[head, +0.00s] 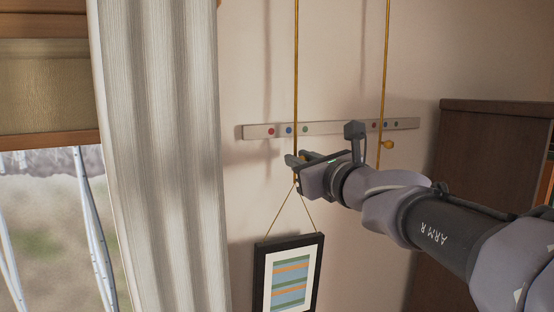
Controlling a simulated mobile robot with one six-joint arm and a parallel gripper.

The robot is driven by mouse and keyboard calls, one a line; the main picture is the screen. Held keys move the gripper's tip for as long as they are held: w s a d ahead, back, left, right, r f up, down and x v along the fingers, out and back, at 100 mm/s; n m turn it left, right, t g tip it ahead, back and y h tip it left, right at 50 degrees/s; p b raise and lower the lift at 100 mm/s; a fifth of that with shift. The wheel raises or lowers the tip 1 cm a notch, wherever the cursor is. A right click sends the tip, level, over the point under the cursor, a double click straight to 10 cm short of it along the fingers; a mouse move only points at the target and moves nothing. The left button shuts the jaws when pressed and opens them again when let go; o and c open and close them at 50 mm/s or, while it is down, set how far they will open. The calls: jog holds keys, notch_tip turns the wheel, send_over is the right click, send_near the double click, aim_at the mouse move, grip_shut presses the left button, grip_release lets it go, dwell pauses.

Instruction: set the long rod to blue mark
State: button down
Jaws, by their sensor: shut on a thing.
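The long rod (296,70) is a thin gold rod hanging down the wall at the left of the rail. My gripper (298,160) is shut on its lower part, just below the rail; the fingers hide part of the rod. The pale rail (345,129) carries coloured dots. The blue mark (289,130) sits between a red dot (271,131) and a green dot (305,129). In this view the rod passes just right of the blue mark, between it and the green dot. A framed picture (288,278) hangs on cords below the gripper.
A shorter gold rod (386,60) with a knob (387,144) hangs at the right, near more coloured dots. A pale curtain (160,150) and window are at the left. A dark wooden cabinet (490,150) stands at the right, behind my arm.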

jog(key=shift+a, duration=0.2)
jog(key=c, duration=1.3)
grip_release()
jog(key=b+v, duration=0.2)
jog(key=v, duration=1.5)
jog(key=shift+s, duration=0.2)
jog(key=shift+d+f, duration=0.1)
